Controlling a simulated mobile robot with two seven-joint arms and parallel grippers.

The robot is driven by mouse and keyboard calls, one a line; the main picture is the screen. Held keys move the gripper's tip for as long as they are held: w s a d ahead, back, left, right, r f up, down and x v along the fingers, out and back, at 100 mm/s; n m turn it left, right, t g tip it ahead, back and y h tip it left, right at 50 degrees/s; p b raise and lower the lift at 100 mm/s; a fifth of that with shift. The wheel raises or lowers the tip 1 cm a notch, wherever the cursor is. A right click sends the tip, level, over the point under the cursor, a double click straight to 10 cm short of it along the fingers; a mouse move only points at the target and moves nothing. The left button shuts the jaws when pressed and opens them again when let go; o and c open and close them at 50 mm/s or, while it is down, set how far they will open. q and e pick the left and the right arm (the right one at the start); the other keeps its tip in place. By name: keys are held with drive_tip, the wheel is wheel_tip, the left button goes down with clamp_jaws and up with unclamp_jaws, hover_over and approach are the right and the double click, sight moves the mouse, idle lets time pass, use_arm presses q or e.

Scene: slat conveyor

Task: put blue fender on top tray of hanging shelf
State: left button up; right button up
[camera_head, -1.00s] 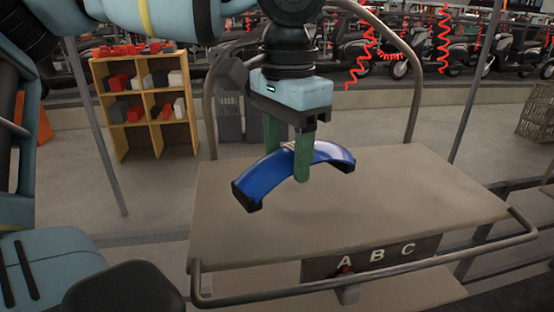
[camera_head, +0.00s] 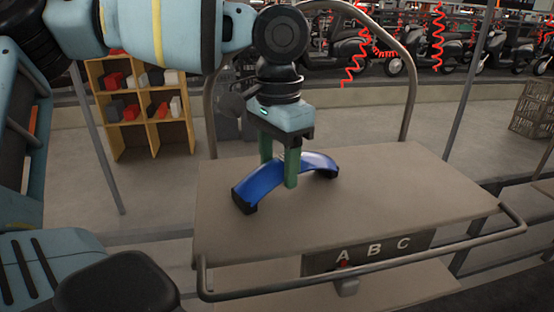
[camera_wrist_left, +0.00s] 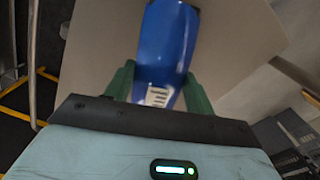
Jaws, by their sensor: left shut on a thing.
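The blue fender (camera_head: 264,181) is a curved, glossy blue arch with black ends. My left gripper (camera_head: 279,178) is shut on its middle, with one green finger on each side. In the head view the fender is over the left part of the hanging shelf's top tray (camera_head: 385,194); its black ends look at or very near the surface, and I cannot tell if they touch. In the left wrist view the fender (camera_wrist_left: 166,45) lies between the green fingers (camera_wrist_left: 160,85), with the tray (camera_wrist_left: 225,40) beneath. My right gripper is not in view.
The tray has a front rail (camera_head: 370,277) and a label plate with A B C (camera_head: 370,254). A bent tube frame (camera_head: 410,75) rises at its back. A wooden cubby shelf (camera_head: 146,105) stands behind at left. The tray's right half is clear.

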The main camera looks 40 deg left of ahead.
sight(278, 162)
use_arm(q)
drive_tip(key=shift+f, duration=0.1)
drive_tip(key=o, duration=1.2)
wheel_tip(278, 162, up, 12)
drive_tip(key=shift+b, duration=0.35)
